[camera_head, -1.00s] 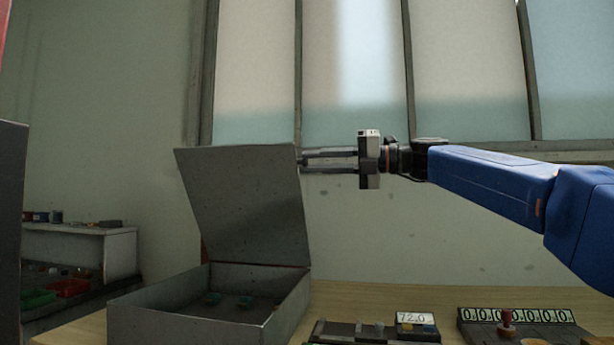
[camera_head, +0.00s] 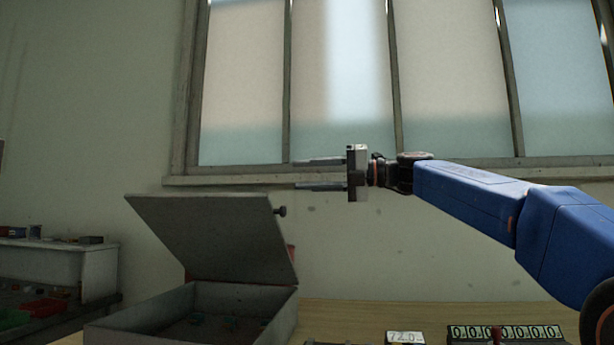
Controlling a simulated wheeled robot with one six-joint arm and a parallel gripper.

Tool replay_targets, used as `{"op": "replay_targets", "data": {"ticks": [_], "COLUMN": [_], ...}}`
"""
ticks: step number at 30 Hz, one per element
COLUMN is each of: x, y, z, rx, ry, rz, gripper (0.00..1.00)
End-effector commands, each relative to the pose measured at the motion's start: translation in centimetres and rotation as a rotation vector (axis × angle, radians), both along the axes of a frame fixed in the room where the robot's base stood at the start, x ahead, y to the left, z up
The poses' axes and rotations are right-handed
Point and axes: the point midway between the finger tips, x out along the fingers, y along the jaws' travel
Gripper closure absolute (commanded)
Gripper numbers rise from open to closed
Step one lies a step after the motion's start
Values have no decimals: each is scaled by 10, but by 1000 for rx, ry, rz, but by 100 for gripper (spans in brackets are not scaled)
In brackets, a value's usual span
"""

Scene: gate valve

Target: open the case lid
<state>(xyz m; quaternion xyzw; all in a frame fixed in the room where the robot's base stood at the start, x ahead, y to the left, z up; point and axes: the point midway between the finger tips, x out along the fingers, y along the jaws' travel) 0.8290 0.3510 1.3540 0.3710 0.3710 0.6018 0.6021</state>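The grey metal case (camera_head: 205,312) stands on the wooden table at the lower left. Its lid (camera_head: 215,235) is raised and tilted, hinged at the back, so the case stands open. A small dark knob (camera_head: 281,211) sticks out from the lid's right edge near the top. My gripper (camera_head: 320,173) is above and to the right of the knob, pointing left. Its two fingers are spread apart with nothing between them. The gripper appears clear of the lid.
A panel with a number display (camera_head: 505,333) and a smaller display (camera_head: 405,338) stand at the lower right on the table (camera_head: 345,312). A grey shelf unit (camera_head: 60,265) with bins is at the far left. A window fills the back wall.

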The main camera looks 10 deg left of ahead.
Motion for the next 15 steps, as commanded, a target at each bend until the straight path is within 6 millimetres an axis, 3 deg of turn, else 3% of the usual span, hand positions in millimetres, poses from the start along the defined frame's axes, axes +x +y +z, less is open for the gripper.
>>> {"op": "replay_targets", "data": {"ticks": [8, 15], "x": [1, 1], "y": [-14, -56], "z": [0, 0], "rx": [0, 0], "ry": [-1, 0], "rz": [-2, -4], "gripper": [64, 64]}}
